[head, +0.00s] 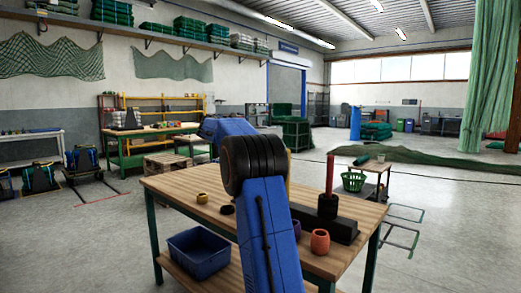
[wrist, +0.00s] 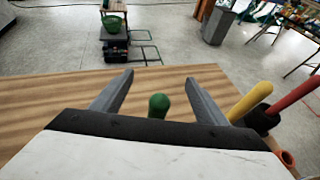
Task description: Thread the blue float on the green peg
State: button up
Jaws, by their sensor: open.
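My gripper (wrist: 158,88) is open, with its two grey fingers spread above the table. The rounded top of the green peg (wrist: 158,105) shows between the fingers, close to the gripper's dark front edge, which hides its lower part. In the head view my blue arm covers the gripper and the green peg. I see no clearly blue float in either view. A small purple float (head: 297,229) is partly visible just right of my arm. Whether anything sits around the green peg is hidden.
A red peg (head: 330,174) stands on the black base (head: 343,231), with a black piece (head: 327,206) around its foot. A yellow peg (wrist: 250,101) leans into the wrist view. An orange float (head: 320,241) and a yellow float (head: 202,198) lie on the wooden table (head: 175,187). A blue bin (head: 198,254) sits below.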

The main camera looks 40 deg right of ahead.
jog(key=v, duration=1.7)
jog(key=shift+a, duration=0.15)
dwell(0.3)
jog(key=s+a+f+m+t+y, duration=0.2)
jog(key=s+a+f+m+y, duration=0.2)
jog(key=s+a+f, duration=0.7)
jog(key=s+a+f+m+t+y, duration=0.3)
jog(key=s+a+f+m, duration=0.3)
jog(key=s+a+f, duration=0.6)
jog(key=s+a+f+m+t+y, duration=0.2)
jog(key=s+a+f+m+y, duration=0.3)
jog(key=s+a+f, duration=0.7)
jog(key=s+y, duration=0.1)
jog(key=s, duration=0.8)
jog(key=shift+a+f+t, duration=0.2)
jog(key=shift+t, duration=0.2)
